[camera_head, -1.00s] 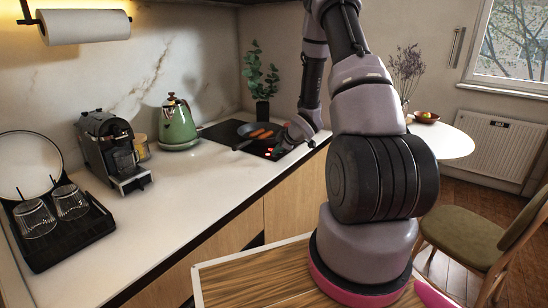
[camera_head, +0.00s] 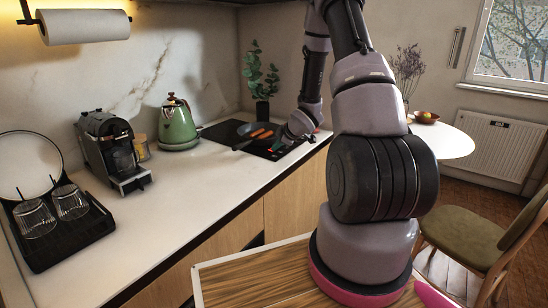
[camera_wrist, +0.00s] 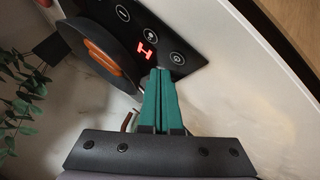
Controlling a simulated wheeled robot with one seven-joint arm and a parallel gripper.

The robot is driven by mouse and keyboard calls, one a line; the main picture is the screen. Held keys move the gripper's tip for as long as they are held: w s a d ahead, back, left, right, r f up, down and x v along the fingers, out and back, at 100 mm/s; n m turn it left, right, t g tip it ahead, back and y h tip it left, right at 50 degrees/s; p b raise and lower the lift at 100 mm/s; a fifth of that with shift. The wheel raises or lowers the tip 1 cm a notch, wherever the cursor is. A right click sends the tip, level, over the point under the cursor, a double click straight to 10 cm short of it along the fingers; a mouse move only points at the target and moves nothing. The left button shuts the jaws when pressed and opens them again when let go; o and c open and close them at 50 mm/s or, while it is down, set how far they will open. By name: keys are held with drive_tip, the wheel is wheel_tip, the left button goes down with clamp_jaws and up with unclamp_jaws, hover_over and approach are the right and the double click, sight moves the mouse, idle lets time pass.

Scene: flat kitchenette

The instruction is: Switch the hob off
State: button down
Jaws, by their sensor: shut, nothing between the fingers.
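The black hob (camera_head: 217,132) is set into the counter at the back. My gripper (camera_wrist: 160,70) has green fingers, shut together and empty. Their tips are at the panel's edge, just below the red sign and the power symbol; I cannot tell whether they touch the glass. In the head view my gripper (camera_head: 281,146) is over the hob's front right part, partly hiding the panel.
A dark pan (camera_head: 243,129) with orange food (camera_head: 262,133) stands on the hob, close to the panel. A green kettle (camera_head: 177,125), a coffee machine (camera_head: 110,150) and a rack with glasses (camera_head: 60,225) stand to the left. A plant (camera_head: 261,78) is behind.

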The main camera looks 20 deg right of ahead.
drive_tip(key=shift+r, duration=2.75)
drive_tip(key=s+r+m+h, duration=0.2)
drive_tip(key=s+r+m, duration=0.3)
drive_tip(key=r, duration=0.6)
drive_tip(key=s+r+m+h, duration=0.2)
drive_tip(key=s+r+m, duration=0.3)
drive_tip(key=r, duration=0.5)
drive_tip(key=s+a+r+m+y, duration=0.1)
drive_tip(key=s+a+r+m, duration=0.1)
drive_tip(key=s, duration=0.6)
drive_tip(key=s+a+r+m+g+y, duration=0.1)
drive_tip(key=s+a+r+m, duration=0.1)
drive_tip(key=s+a, duration=0.3)
drive_tip(key=s+a+r+m+y, duration=0.1)
drive_tip(key=s+a+r, duration=0.3)
drive_tip(key=s, duration=0.7)
drive_tip(key=shift+s+a+r+m+g+y, duration=0.3)
drive_tip(key=shift+r+m+g+y, duration=0.1)
drive_tip(key=shift+m, duration=0.2)
